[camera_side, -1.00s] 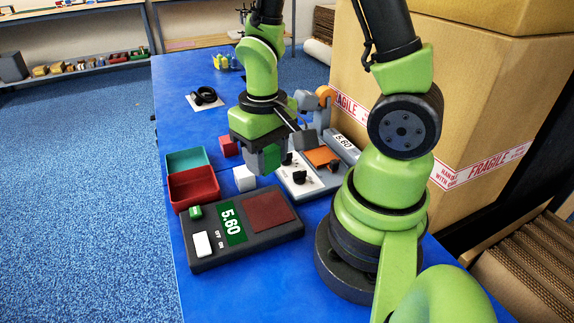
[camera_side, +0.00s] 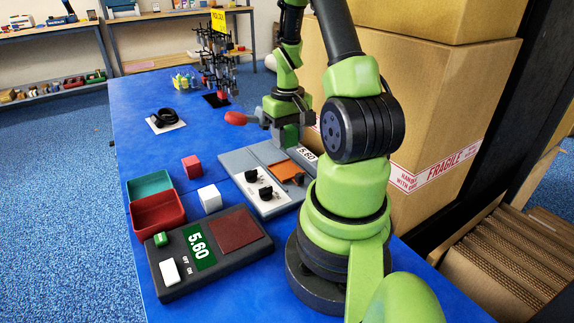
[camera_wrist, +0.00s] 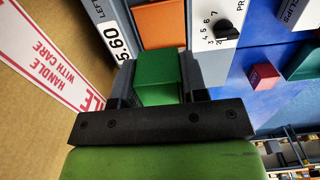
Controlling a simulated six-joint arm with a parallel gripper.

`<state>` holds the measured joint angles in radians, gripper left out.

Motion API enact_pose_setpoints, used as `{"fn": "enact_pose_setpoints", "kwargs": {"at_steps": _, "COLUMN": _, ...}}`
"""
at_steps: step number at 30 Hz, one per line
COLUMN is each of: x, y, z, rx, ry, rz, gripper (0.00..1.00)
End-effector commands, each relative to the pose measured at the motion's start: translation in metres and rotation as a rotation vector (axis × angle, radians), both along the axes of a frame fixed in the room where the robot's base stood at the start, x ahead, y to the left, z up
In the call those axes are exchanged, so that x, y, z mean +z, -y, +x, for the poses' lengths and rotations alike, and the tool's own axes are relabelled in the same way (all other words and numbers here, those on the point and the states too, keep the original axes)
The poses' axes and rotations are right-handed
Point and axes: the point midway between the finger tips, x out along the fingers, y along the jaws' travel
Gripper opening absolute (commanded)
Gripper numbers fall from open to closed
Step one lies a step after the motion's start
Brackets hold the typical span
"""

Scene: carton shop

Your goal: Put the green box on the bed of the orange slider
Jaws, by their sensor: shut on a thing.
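My gripper (camera_side: 290,135) is shut on the green box (camera_side: 291,133), above the far part of the grey machine in the side view. In the wrist view the green box (camera_wrist: 157,75) sits between the dark fingers (camera_wrist: 156,95). The orange slider bed (camera_side: 288,172) lies on the machine, nearer the camera than the box; it shows just beyond the box in the wrist view (camera_wrist: 160,24). No other thing covers the bed's visible part. How high the box is over the machine is hard to tell.
A panel with black knobs (camera_side: 262,190) adjoins the bed. A white cube (camera_side: 210,198), a red cube (camera_side: 192,166), red (camera_side: 157,227) and teal (camera_side: 150,188) trays and a scale (camera_side: 178,282) lie nearer. Large cartons (camera_side: 440,110) stand right.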

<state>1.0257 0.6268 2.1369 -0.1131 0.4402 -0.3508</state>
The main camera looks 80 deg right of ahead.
Motion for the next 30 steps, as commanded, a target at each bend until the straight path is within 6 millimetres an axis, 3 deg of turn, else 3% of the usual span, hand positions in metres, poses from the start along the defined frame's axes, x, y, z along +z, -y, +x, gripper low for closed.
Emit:
{"fn": "enact_pose_setpoints", "kwargs": {"at_steps": 3, "x": -0.021, "y": -0.001, "z": 0.000, "rx": 0.001, "ry": -0.003, "rz": 0.004, "gripper": 0.13}}
{"fn": "enact_pose_setpoints", "kwargs": {"at_steps": 15, "x": -0.067, "y": -0.001, "z": 0.000, "rx": 0.000, "ry": -0.002, "rz": 0.001, "gripper": 0.13}}
{"fn": "enact_pose_setpoints", "kwargs": {"at_steps": 29, "x": -0.076, "y": 0.000, "z": 0.000, "rx": -0.001, "ry": -0.001, "rz": -0.001, "gripper": 0.13}}
{"fn": "enact_pose_setpoints", "kwargs": {"at_steps": 30, "x": -0.075, "y": 0.000, "z": 0.000, "rx": -0.001, "ry": -0.001, "rz": -0.002, "gripper": 0.49}}
